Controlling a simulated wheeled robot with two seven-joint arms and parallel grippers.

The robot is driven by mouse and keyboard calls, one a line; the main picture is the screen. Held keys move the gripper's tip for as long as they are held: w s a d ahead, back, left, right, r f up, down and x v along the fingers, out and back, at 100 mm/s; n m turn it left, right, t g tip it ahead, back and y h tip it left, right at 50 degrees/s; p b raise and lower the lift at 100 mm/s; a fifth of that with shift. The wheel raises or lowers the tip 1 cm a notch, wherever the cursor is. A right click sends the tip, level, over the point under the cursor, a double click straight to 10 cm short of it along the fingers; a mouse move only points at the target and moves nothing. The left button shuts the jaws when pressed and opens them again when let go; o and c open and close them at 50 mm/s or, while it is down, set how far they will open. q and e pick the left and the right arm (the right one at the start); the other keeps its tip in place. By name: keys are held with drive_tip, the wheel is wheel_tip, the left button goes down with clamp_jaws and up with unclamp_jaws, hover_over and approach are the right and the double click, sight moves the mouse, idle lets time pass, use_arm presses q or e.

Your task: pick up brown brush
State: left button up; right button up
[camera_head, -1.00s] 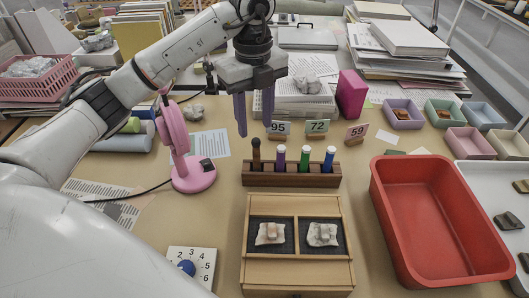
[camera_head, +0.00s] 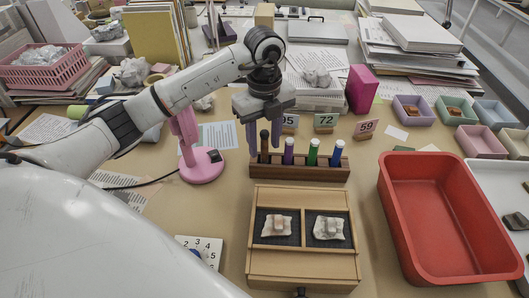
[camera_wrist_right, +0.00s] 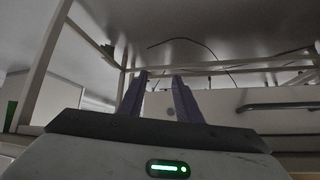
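The brown brush (camera_head: 264,143) stands upright in the leftmost place of a wooden rack (camera_head: 300,172) in the head view. A purple (camera_head: 289,150), a green (camera_head: 313,151) and a blue brush (camera_head: 337,152) stand to its right. My left gripper (camera_head: 264,141) points down over the rack's left end. Its two purple fingers are apart, one on each side of the brown brush's top. I cannot tell whether they touch it. My right gripper (camera_wrist_right: 160,84) shows in the right wrist view with its fingers apart and nothing between them.
A wooden box (camera_head: 300,266) with two sherds lies in front of the rack. A red tray (camera_head: 395,215) stands to the right. A pink lamp (camera_head: 203,168) stands left of the rack. Number cards, including 72 (camera_head: 326,121) and 59 (camera_head: 366,129), stand close behind the rack.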

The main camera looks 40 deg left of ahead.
use_arm(q)
clamp_jaws()
drive_tip(key=shift+r, duration=0.15)
wheel_tip(320, 180, up, 10)
drive_tip(key=shift+f+p, duration=0.1)
drive_tip(key=shift+p, duration=0.3)
